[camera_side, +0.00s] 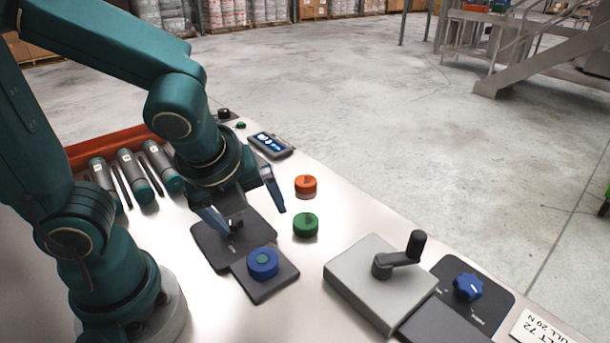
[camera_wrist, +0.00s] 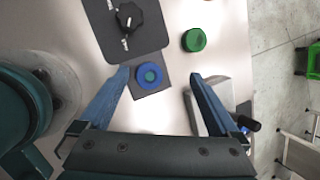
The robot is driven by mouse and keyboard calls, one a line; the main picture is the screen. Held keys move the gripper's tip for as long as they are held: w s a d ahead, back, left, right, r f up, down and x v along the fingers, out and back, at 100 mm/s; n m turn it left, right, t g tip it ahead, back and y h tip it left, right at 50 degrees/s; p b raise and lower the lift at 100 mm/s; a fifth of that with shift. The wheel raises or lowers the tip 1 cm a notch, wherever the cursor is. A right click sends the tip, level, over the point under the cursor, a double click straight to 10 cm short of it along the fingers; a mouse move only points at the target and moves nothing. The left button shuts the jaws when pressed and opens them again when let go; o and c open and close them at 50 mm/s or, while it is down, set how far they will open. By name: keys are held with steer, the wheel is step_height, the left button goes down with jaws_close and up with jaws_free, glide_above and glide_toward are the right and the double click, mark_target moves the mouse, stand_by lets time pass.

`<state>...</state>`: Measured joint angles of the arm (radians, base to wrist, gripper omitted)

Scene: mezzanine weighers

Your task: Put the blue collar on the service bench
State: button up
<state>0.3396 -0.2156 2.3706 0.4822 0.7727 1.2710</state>
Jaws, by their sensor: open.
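The blue collar (camera_side: 263,262) is a round blue ring with a teal centre. It lies flat on a dark square pad (camera_side: 262,290); I cannot tell whether the teal centre is a peg or part of the collar. The service bench (camera_side: 215,312) is the pale, smooth top around it. My gripper (camera_side: 243,208) is open and empty, above and behind the collar in the side view. In the wrist view the collar (camera_wrist: 150,77) shows between the two blue fingers (camera_wrist: 160,76), nearer the left one, with no visible contact.
A green round piece (camera_side: 305,225) and an orange one (camera_side: 305,185) stand right of my gripper. A black knob (camera_wrist: 128,17) sits on a dark plate. A grey crank box (camera_side: 375,285), a blue knob (camera_side: 468,287) and a display (camera_side: 270,145) are nearby. Bare bench lies in front.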

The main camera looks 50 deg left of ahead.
mark_target(262, 258)
steer(key=f+m, duration=0.1)
steer(key=d+f+m, duration=0.1)
steer(key=m, duration=0.1)
steer(key=d+f+m, duration=0.1)
steer(key=shift+s+f+m+g+y, duration=0.3)
steer(key=shift+s+d+f, duration=0.15)
steer(key=shift+d+f, duration=0.05)
steer(key=shift+x, duration=2.5)
jaws_close()
